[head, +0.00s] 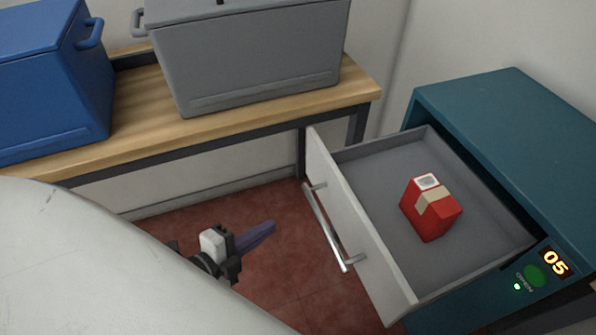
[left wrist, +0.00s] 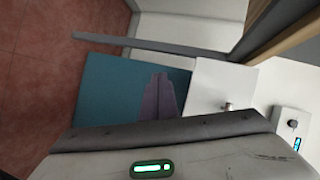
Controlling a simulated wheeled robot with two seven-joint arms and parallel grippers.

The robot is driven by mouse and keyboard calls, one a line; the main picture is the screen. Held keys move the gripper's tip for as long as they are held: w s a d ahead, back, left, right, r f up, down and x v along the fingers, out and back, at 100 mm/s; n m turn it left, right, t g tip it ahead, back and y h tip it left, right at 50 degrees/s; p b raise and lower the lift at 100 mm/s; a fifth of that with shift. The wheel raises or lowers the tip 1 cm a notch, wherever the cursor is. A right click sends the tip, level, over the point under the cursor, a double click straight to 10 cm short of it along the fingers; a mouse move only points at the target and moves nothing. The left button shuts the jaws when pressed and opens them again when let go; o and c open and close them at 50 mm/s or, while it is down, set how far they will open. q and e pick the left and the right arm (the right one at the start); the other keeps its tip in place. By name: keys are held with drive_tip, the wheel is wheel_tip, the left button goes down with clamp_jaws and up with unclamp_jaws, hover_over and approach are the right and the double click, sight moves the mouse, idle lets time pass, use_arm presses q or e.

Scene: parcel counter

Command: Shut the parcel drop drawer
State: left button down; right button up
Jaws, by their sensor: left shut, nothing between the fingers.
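The parcel drop drawer (head: 372,228) is pulled well out of the teal cabinet (head: 515,120). Its pale front carries a long metal bar handle (head: 325,228). A red parcel (head: 430,212) with tan tape and a white label sits inside on the grey drawer floor. My left gripper (head: 270,227) has its purple fingers closed together and empty. It is left of the drawer front in the head view, with a visible gap to the handle. In the left wrist view its fingers (left wrist: 160,98) show against a teal surface. My right gripper is not in view.
A wooden bench (head: 150,100) at the back left holds a blue bin (head: 50,80) and a grey bin (head: 250,60). The cabinet has a display reading 05 and a green button (head: 535,276). Red tiled floor (head: 285,265) is clear between bench and drawer.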

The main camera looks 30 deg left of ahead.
use_arm(q)
drive_tip(key=a+r+m+t+h, duration=0.25)
drive_tip(key=a+r+m, duration=0.2)
drive_tip(key=m, duration=0.65)
drive_tip(key=m+g+h, duration=0.2)
drive_tip(key=m+h, duration=0.4)
drive_tip(key=m, duration=0.9)
approach(318, 174)
drive_tip(key=x, duration=0.6)
drive_tip(key=shift+w+d, duration=0.1)
drive_tip(key=shift+w, duration=0.15)
